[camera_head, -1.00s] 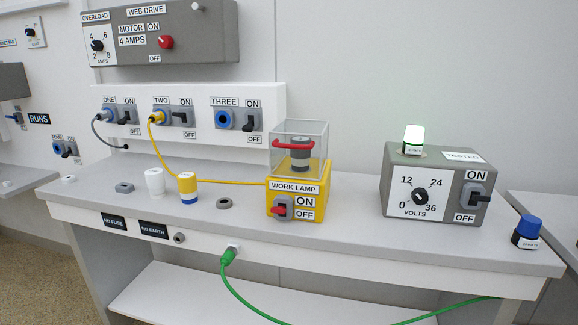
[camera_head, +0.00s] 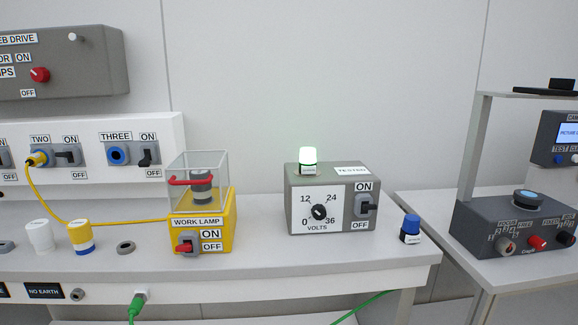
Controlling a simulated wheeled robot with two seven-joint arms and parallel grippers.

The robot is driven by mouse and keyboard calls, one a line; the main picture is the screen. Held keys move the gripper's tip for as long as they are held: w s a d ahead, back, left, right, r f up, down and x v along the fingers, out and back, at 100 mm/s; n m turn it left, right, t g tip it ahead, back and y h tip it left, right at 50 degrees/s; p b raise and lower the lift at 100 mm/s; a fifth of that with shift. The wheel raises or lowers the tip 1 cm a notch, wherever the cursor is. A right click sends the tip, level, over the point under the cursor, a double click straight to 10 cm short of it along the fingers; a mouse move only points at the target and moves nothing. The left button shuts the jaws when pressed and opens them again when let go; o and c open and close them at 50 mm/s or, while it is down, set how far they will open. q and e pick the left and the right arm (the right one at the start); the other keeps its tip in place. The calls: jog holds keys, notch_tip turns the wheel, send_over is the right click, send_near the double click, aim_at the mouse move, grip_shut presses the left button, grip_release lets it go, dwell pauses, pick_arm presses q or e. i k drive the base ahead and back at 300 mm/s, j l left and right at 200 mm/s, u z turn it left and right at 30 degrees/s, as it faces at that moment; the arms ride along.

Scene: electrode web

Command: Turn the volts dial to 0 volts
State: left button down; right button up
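The volts dial (camera_head: 319,212) is a small black knob on the white front plate of a grey box labelled TESTED (camera_head: 350,171). The plate is marked 0, 12, 24 and 36. I cannot tell for sure which number the knob's pointer faces. A switch (camera_head: 365,205) marked ON and OFF sits right of the dial on the same box. A green-white lamp (camera_head: 308,158) glows on top of the box. Neither of my grippers shows in the head view.
A yellow work lamp box (camera_head: 203,222) with a clear cover stands left of the tester. A blue-capped piece (camera_head: 411,228) stands at its right, near the bench's (camera_head: 280,257) right end. Another bench with a dark control box (camera_head: 515,222) stands further right, past a gap.

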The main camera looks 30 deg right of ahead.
aim_at(319, 212)
jog(key=z, duration=1.05)
